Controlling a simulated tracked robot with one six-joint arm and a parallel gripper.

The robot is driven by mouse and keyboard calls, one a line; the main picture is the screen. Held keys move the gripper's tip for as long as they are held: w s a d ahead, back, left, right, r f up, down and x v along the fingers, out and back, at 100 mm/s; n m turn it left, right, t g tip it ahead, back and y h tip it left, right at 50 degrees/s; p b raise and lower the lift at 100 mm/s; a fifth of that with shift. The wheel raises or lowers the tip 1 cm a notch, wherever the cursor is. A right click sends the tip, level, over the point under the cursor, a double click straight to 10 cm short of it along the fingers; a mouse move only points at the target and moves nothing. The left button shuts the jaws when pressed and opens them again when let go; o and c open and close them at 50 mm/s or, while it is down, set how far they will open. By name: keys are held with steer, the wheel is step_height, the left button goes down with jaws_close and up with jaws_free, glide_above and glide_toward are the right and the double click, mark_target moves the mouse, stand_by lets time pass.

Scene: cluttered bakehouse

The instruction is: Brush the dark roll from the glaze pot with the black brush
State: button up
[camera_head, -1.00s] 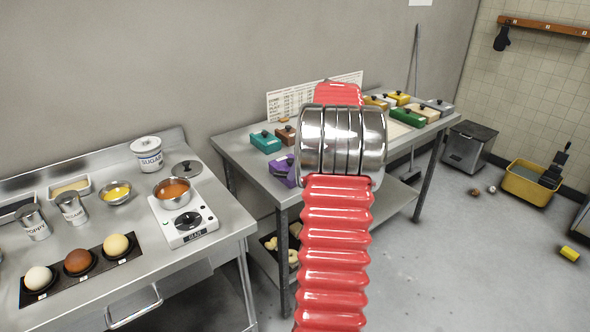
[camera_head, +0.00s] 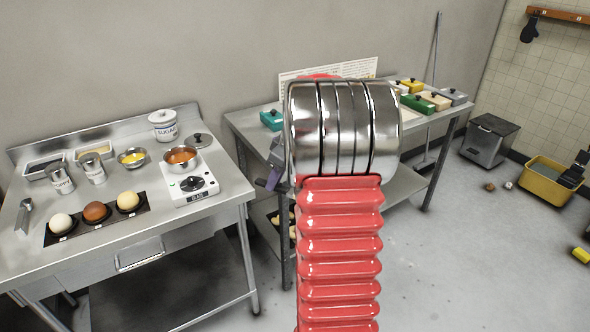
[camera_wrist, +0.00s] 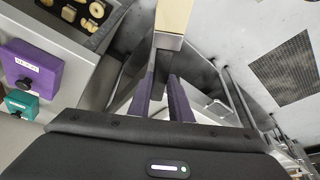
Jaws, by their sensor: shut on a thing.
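The dark roll (camera_head: 95,212) sits between two paler rolls on a black strip on the left steel bench. The glaze pot (camera_head: 181,158), holding orange glaze, stands on a white hotplate at the bench's right. My gripper (camera_wrist: 162,85), with purple finger pads in the wrist view, is shut on a brush (camera_wrist: 173,16). My gripper is at the right-hand table, apart from roll and pot. In the head view my red arm and its metal joint hide most of it.
A pot lid (camera_head: 200,140) lies behind the hotplate (camera_head: 190,187). A sugar jar (camera_head: 163,125), a bowl of yellow liquid (camera_head: 132,157) and shaker tins (camera_head: 92,168) stand on the bench. A purple box (camera_wrist: 28,68) and teal box (camera_wrist: 20,103) are near my gripper. A gap separates bench and table.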

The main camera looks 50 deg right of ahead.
steer(key=w+a+f+m, duration=0.1)
steer(key=w+a+f, duration=0.2)
steer(key=a, duration=1.1)
steer(key=w+a+f+m+h, duration=0.1)
steer(key=a+f, duration=0.4)
steer(key=a, duration=0.9)
steer(key=w+m, duration=0.1)
steer(key=w, duration=0.1)
steer(key=shift+w+a, duration=0.3)
steer(key=shift+a, duration=0.05)
steer(key=shift+a, duration=0.15)
